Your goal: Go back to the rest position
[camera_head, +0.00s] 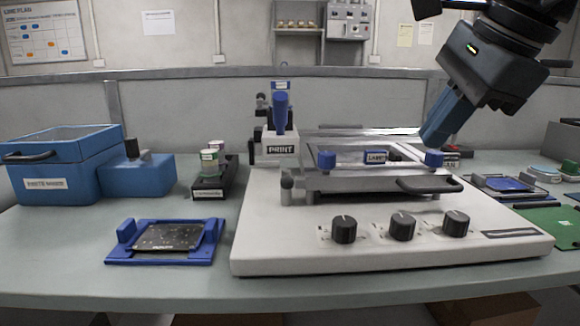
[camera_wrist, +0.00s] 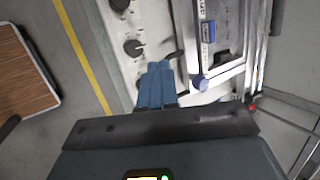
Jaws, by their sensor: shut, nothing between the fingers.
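My gripper (camera_head: 430,138) hangs at the upper right of the head view, with its blue fingers pointing down and left. It is shut and empty, just above the right end of the white printing machine (camera_head: 285,248). In the head view its fingertips are close to the right blue knob (camera_head: 434,160) of the machine's frame; I cannot tell whether they touch. In the wrist view my gripper (camera_wrist: 160,68) shows its two blue fingers together, beside the frame handle. The same blue knob (camera_wrist: 200,83) lies to the right of the fingers there.
A blue fixture (camera_head: 120,255) with a dark board lies left of the machine. A blue box (camera_head: 70,160) stands at the far left, and a dark tray (camera_head: 222,186) holds small jars. Boards and small parts, with a green mat (camera_head: 555,224), lie at the right.

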